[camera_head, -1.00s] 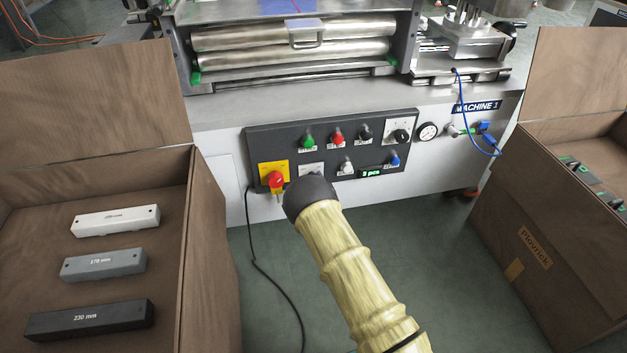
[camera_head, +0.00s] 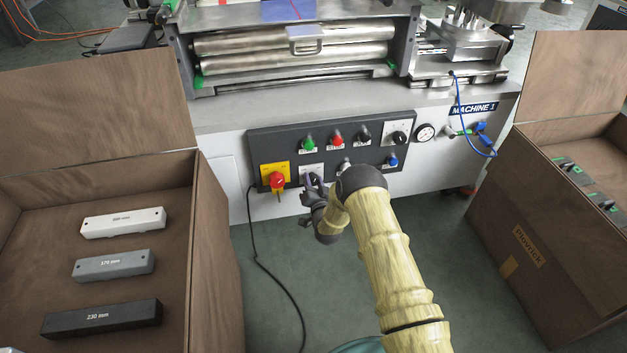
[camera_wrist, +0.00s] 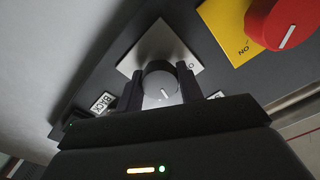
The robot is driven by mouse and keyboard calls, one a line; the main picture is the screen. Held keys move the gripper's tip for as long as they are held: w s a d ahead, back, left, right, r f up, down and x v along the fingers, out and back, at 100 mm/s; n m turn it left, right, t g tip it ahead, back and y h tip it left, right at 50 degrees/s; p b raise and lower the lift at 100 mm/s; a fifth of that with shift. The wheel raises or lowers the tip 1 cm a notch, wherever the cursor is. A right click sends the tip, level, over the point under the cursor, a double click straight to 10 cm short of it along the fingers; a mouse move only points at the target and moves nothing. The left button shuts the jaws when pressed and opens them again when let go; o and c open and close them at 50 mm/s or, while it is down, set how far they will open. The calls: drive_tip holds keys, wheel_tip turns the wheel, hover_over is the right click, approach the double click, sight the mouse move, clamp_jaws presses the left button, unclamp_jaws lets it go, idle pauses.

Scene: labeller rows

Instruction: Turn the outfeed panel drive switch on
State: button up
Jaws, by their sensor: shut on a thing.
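The control panel (camera_head: 271,148) is a dark strip on the front of the machine. A black rotary knob (camera_wrist: 160,82) with a short white pointer line sits on a pale square plate (camera_wrist: 160,45) on it. My gripper (camera_head: 313,184) is at this knob, low on the panel, with a finger on each side and shut on it. In the head view my gripper mostly hides the knob, and its plate (camera_head: 311,169) shows above. The plate's lettering is too small to read. The small white line points along the knob's face; which setting it marks I cannot tell.
A red rotary switch on a yellow plate (camera_head: 277,181) is just left of the knob. Green (camera_head: 309,143), red (camera_head: 337,138) and blue (camera_head: 392,160) controls sit nearby. Open brown boxes stand left (camera_head: 215,240) and right (camera_head: 505,225). A black cable (camera_head: 262,265) hangs to the floor.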

drive_tip(key=m, duration=0.5)
drive_tip(key=shift+s+f+m, duration=0.1)
drive_tip(key=shift+f+m, duration=0.05)
drive_tip(key=shift+m, duration=0.15)
drive_tip(key=shift+a, duration=0.1)
drive_tip(key=o, duration=1)
drive_tip(key=shift+p, duration=0.3)
drive_tip(key=p+v, duration=0.6)
drive_tip(key=v, duration=1.1)
drive_tip(key=shift+s, duration=0.2)
